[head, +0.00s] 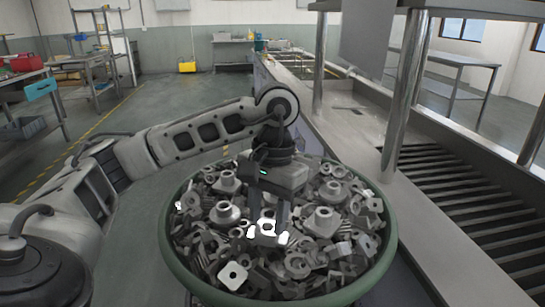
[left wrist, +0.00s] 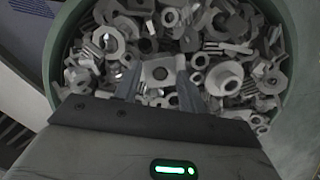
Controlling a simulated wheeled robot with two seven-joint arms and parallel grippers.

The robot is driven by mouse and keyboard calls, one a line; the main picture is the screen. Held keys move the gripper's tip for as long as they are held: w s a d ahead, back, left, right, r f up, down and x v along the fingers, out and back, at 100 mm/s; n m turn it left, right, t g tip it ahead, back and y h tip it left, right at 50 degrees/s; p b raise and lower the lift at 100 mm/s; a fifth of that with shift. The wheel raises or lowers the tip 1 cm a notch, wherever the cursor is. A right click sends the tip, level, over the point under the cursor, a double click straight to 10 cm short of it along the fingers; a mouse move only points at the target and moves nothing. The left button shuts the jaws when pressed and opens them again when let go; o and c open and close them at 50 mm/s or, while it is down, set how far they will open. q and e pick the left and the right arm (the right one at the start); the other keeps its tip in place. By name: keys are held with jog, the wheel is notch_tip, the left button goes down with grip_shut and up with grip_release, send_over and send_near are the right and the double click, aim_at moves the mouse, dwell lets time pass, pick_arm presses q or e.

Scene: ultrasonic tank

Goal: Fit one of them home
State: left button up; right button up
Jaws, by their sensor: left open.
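A round green bin (head: 178,262) is heaped with loose grey metal parts: hex nuts, flanged hubs, square plates with holes and brackets. My left gripper (head: 268,222) is over the middle of the heap, pointing down, jaws open. In the left wrist view my left gripper (left wrist: 158,82) has its two fingers on either side of a square plate with a round hole (left wrist: 160,72). I cannot tell whether the fingers touch it. A flanged hub (left wrist: 224,78) lies just right of the fingers. The bin's green rim (left wrist: 290,120) shows there too. My right gripper is not in view.
A steel bench (head: 435,240) with a slatted rack (head: 470,205) runs along the right, with upright posts (head: 404,95) close to the bin. A long tank-like counter (head: 300,65) stands behind. Shelves and a bench (head: 30,80) are far left; the floor between is open.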

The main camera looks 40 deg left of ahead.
pick_arm(q)
notch_tip(320, 180, up, 15)
jog(key=w+p, duration=0.2)
jog(key=p, duration=0.5)
jog(key=shift+r, duration=0.2)
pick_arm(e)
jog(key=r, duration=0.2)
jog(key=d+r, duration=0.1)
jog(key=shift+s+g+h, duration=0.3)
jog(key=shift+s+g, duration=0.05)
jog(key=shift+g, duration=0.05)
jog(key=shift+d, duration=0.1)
pick_arm(q)
jog(key=shift+s, duration=0.1)
